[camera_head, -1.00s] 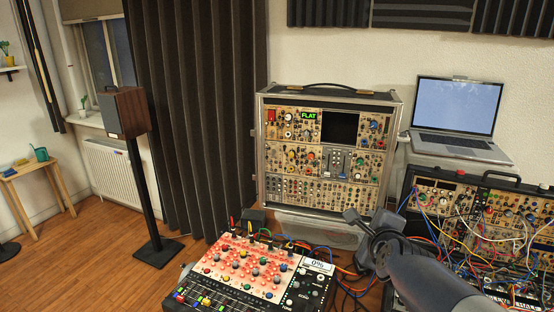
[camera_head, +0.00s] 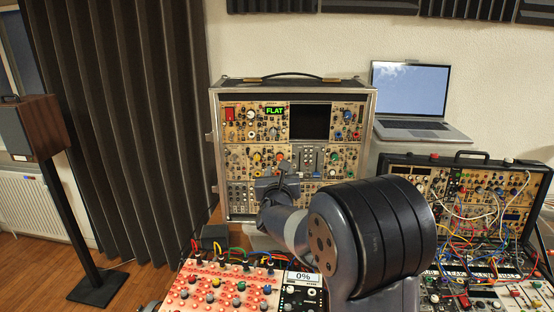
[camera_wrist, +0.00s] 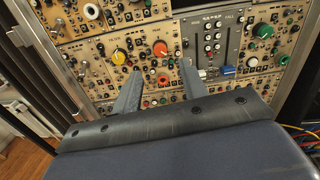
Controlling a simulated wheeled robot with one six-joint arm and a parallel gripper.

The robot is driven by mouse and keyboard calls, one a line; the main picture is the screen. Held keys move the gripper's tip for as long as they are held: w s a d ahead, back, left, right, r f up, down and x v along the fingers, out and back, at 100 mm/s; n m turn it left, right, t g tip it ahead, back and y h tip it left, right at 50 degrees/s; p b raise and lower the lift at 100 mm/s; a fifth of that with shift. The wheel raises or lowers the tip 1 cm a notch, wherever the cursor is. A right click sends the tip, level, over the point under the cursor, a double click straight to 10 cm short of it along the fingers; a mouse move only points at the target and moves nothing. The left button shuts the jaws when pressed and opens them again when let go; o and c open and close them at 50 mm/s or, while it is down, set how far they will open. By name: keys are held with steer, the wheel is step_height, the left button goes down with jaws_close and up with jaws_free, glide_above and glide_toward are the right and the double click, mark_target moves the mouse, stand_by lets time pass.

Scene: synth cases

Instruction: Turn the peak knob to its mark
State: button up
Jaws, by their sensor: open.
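Contact with a knob is not visible. In the head view my gripper (camera_head: 284,170) covers part of the middle panel.
A mixer with a "0%" display (camera_head: 303,276) lies in front of the case. An open laptop (camera_head: 410,95) stands at the right. A cable-filled synth case (camera_head: 470,205) sits below it. A speaker (camera_head: 40,125) on a stand is at the left, before dark curtains.

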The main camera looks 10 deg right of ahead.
mark_target(280, 158)
steer(key=shift+p+x, duration=1.05)
steer(key=shift+x, duration=2.45)
steer(key=shift+c, duration=0.3)
jaws_close()
